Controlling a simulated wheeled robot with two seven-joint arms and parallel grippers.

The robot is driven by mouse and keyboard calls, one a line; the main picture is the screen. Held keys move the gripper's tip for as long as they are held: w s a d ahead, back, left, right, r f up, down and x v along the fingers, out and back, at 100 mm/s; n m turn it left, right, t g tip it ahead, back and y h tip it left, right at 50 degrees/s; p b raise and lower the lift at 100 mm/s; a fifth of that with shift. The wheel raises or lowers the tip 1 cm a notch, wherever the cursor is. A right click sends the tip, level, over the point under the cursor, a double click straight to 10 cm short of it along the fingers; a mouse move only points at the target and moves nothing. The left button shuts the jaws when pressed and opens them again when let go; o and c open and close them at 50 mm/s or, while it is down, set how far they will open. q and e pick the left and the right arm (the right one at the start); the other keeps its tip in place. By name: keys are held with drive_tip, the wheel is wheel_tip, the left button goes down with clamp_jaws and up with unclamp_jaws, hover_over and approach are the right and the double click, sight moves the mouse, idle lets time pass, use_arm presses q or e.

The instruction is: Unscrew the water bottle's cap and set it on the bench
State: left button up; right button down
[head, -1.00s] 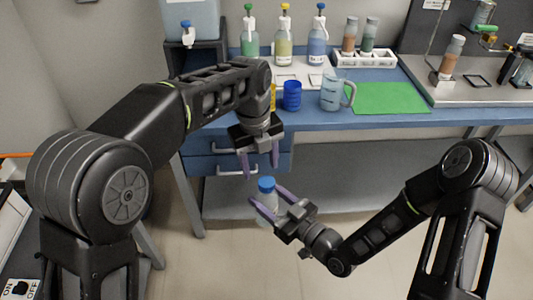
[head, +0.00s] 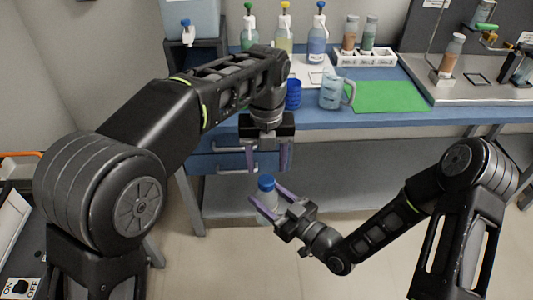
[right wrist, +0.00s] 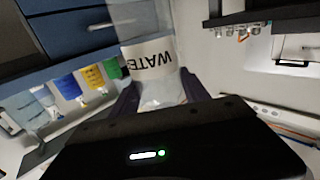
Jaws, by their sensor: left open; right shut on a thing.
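The water bottle (head: 265,204) is clear with a blue cap (head: 266,184) on its top. It stands about upright in the air in front of the bench. My right gripper (head: 264,207) is shut on the bottle's body. In the right wrist view the bottle (right wrist: 152,62) shows its white label with the letters "WATE", between the fingers. My left gripper (head: 269,160) is open and empty, pointing down just above the cap, its fingers spread wider than the cap and apart from it.
The blue bench (head: 380,118) is behind the grippers. On it are a green mat (head: 391,97), a clear pitcher (head: 331,93), a blue cup (head: 293,94), a white tube rack (head: 365,59) and several spray bottles. The green mat is bare.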

sight(266, 180)
use_arm(q)
wheel_tip(266, 180, down, 5)
drive_tip(key=shift+f, duration=0.1)
drive_tip(key=shift+c, duration=0.5)
clamp_jaws()
idle(0.5)
